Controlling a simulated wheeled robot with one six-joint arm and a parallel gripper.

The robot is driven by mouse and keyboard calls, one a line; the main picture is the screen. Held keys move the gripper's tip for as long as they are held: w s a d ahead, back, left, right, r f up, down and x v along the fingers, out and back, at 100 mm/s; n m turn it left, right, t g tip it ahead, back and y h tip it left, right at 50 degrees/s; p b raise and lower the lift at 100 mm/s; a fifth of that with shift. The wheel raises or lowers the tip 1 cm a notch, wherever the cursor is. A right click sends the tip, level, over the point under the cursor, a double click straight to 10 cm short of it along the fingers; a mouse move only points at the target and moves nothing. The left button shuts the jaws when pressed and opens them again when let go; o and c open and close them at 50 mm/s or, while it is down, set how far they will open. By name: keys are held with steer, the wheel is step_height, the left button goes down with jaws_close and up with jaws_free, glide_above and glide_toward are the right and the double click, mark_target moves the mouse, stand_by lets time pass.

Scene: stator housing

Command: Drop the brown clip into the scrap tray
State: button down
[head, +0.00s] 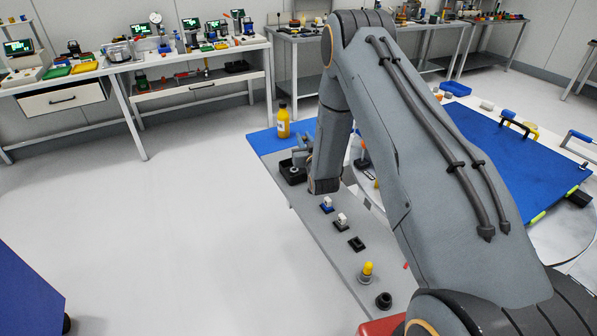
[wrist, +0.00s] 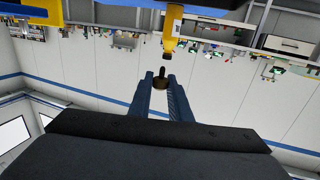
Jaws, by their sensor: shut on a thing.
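My gripper (wrist: 160,83) has its two blue-grey fingers shut on the brown clip (wrist: 159,83), a small dark brown piece with a black stem, between the tips. In the head view my gripper (head: 303,152) is beside the bent arm, above the far part of the narrow grey bench. The clip cannot be made out there. A small black tray (head: 284,178) stands on the bench just below my gripper, with a grey round part in it; whether it is the scrap tray I cannot tell. My forearm hides part of this area.
A yellow bottle (head: 283,123) stands on a blue mat (head: 263,141) behind the tray. Small blue-and-white parts (head: 326,205), a black square base (head: 356,243), a yellow-topped part (head: 367,269) and a black round part (head: 384,300) line the bench. The floor at left is clear.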

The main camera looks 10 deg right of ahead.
step_height(320, 180, down, 5)
steer(key=shift+f+b, duration=0.1)
steer(key=shift+b, duration=1.1)
steer(key=c, duration=1.6)
jaws_free()
steer(key=shift+o, duration=0.2)
step_height(320, 180, up, 9)
steer(key=b, duration=0.2)
steer(key=shift+b, duration=0.3)
steer(key=shift+r, duration=0.5)
steer(key=shift+r, duration=0.1)
